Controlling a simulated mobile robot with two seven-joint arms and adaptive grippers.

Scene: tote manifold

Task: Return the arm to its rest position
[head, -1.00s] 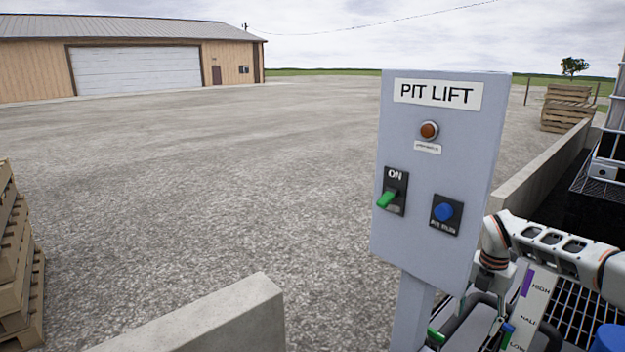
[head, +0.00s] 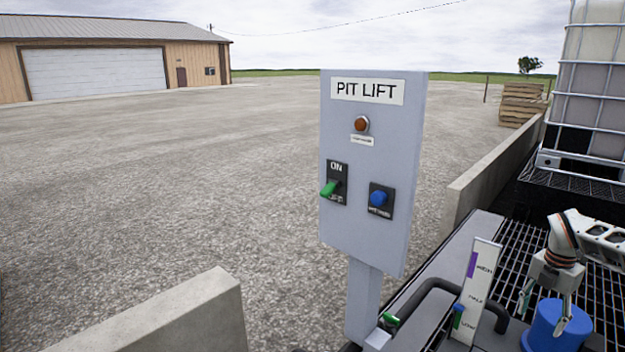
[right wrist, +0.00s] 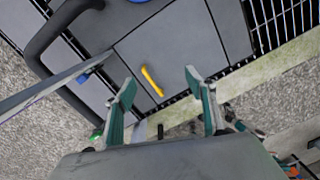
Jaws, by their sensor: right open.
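My right gripper (head: 543,308) is at the lower right of the head view, with its fingers pointing down and apart. It is empty, in front of or over a blue cylinder (head: 556,326); I cannot tell if they touch. In the right wrist view the open fingers (right wrist: 160,84) frame a grey panel (right wrist: 170,40) with a yellow handle (right wrist: 152,80), and nothing is between them. My left gripper is not in view.
The PIT LIFT box (head: 366,170) stands on a post, with a green switch, blue button and amber lamp. A HIGH/HALF/LOW gauge (head: 477,290) stands right of it. Low concrete walls (head: 190,318) and a caged tank (head: 595,90) flank the grating. Open gravel lies left.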

